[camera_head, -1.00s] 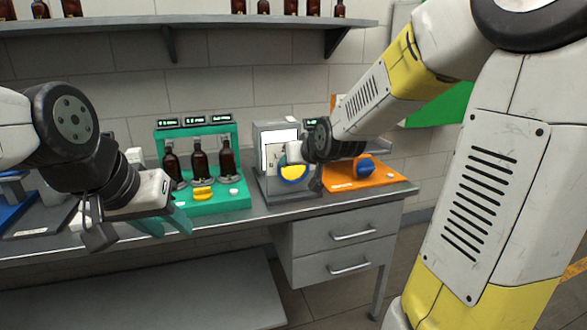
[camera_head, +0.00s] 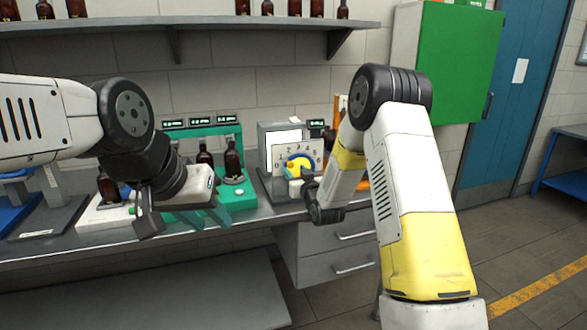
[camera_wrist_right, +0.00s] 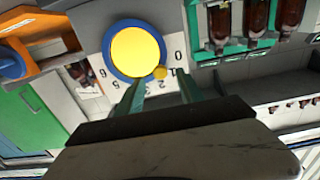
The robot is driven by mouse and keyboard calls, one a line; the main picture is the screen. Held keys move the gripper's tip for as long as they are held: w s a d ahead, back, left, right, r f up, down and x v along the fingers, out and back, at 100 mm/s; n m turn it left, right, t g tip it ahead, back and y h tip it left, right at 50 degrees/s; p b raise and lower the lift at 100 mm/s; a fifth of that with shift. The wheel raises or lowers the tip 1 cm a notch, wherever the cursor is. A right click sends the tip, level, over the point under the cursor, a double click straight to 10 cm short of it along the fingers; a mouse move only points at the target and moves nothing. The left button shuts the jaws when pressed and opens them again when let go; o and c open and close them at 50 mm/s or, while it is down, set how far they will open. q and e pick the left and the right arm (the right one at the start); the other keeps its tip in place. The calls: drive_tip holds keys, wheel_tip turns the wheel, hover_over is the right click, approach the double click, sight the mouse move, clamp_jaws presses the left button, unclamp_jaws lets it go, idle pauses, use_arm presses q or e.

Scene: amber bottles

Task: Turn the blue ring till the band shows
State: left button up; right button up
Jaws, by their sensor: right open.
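The blue ring (camera_wrist_right: 113,36) surrounds a round yellow face on a white, numbered panel (camera_wrist_right: 90,58). A small yellow knob (camera_wrist_right: 160,73) sits at the ring's edge, near the numbers. In the head view the blue ring (camera_head: 317,160) is partly covered by my right gripper. My right gripper (camera_wrist_right: 160,82) is open, with its two teal fingers spread just below the ring's edge in the wrist view. I cannot tell if they touch it. My left gripper (camera_head: 208,218) hangs before the green rack, away from the dial; its finger gap is unclear.
A green rack (camera_head: 240,200) with amber bottles stands left of the dial. Another bottle (camera_head: 108,186) stands further left. An orange stand with a blue knob (camera_wrist_right: 10,63) is beside the dial, mostly hidden by my arm in the head view. A shelf (camera_head: 230,27) runs above.

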sight(291, 166)
drive_tip(key=shift+x, duration=2.1)
clamp_jaws()
